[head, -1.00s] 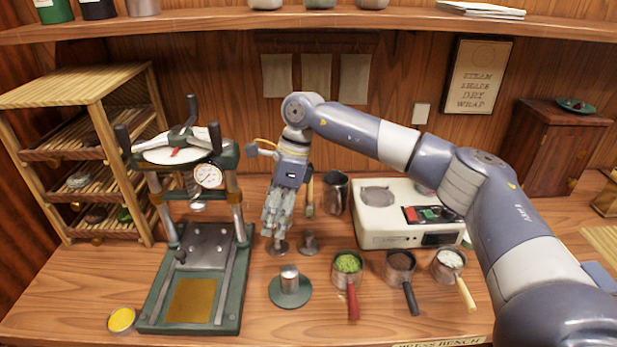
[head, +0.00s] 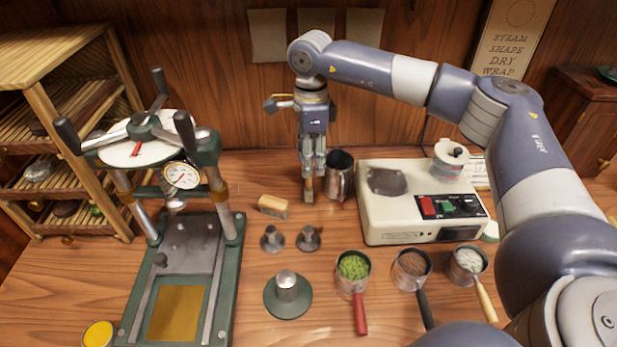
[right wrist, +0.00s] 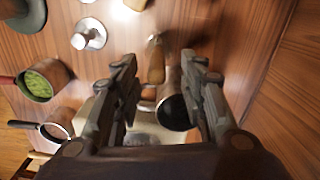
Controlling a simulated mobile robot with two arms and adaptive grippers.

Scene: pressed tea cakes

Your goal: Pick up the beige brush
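My right gripper (head: 309,178) points down at the back of the bench, left of a metal pitcher (head: 340,177). In the right wrist view its fingers (right wrist: 159,65) are open and apart. A slim brown-beige wooden piece, apparently the brush handle (right wrist: 156,66), shows between the finger lines, with clear gaps on both sides. In the head view this handle (head: 309,189) shows just at the fingertips, largely hidden by them. I cannot make out its bristles. My left gripper is out of view.
A beige block (head: 272,205) lies left of the gripper. Two small metal weights (head: 290,238) stand in front. The press (head: 180,250) is at left, a cream scale (head: 410,215) at right. Several handled cups, one with green contents (head: 353,268), stand in front.

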